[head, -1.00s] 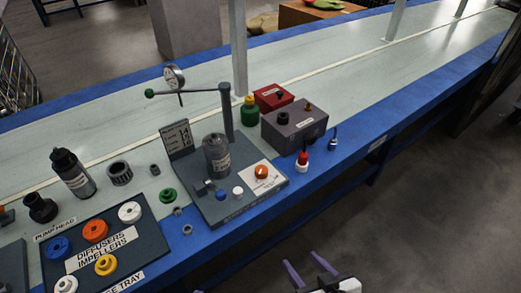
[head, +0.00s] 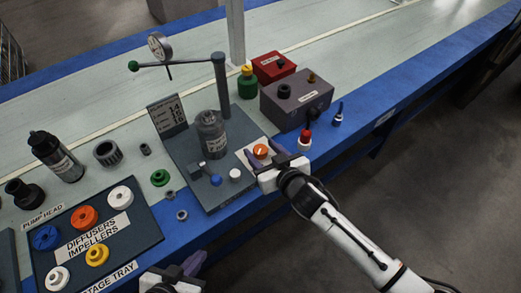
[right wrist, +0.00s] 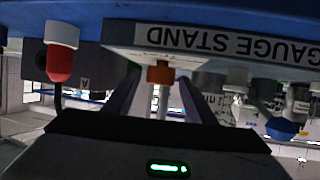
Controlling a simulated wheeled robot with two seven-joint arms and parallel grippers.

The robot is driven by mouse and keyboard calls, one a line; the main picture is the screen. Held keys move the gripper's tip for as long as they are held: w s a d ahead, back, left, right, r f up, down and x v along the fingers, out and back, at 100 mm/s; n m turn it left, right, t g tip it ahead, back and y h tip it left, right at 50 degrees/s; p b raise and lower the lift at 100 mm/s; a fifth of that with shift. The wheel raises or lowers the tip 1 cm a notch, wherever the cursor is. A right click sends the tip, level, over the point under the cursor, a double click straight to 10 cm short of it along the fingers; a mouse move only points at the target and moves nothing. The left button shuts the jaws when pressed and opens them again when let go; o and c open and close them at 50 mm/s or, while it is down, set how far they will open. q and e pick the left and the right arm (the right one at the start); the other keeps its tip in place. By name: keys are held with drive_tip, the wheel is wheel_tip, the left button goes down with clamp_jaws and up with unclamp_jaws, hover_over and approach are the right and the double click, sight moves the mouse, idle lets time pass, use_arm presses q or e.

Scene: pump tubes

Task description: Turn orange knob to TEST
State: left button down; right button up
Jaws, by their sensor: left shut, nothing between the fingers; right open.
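The orange knob (head: 261,151) sits on a white label plate on the grey gauge stand base (head: 213,199). My right gripper (head: 266,155) is at the knob with its fingers spread on either side of it. In the right wrist view the orange knob (right wrist: 160,74) shows between the two open fingers of my right gripper (right wrist: 155,88), with gaps beside it. The label's wording is too small to read and partly covered by the gripper. My left gripper (head: 192,262) is shut and empty at the bottom edge of the head view, by the stage tray.
A blue knob (head: 216,180) and a white knob (head: 235,174) are left of the orange one. A red-and-white item (head: 305,139) stands close to the right gripper. A grey box (head: 297,98) is behind. The stage tray (head: 148,232) lies at lower left.

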use_arm(q)
drive_tip(key=shift+w+d, duration=0.1)
drive_tip(key=shift+w, duration=0.05)
use_arm(e)
drive_tip(key=shift+w+a+f, duration=0.25)
drive_tip(key=shift+w, duration=0.3)
drive_tip(key=c, duration=1)
use_arm(q)
drive_tip(key=shift+w+r, duration=0.1)
drive_tip(key=shift+w, duration=0.05)
use_arm(e)
drive_tip(key=shift+c, duration=0.2)
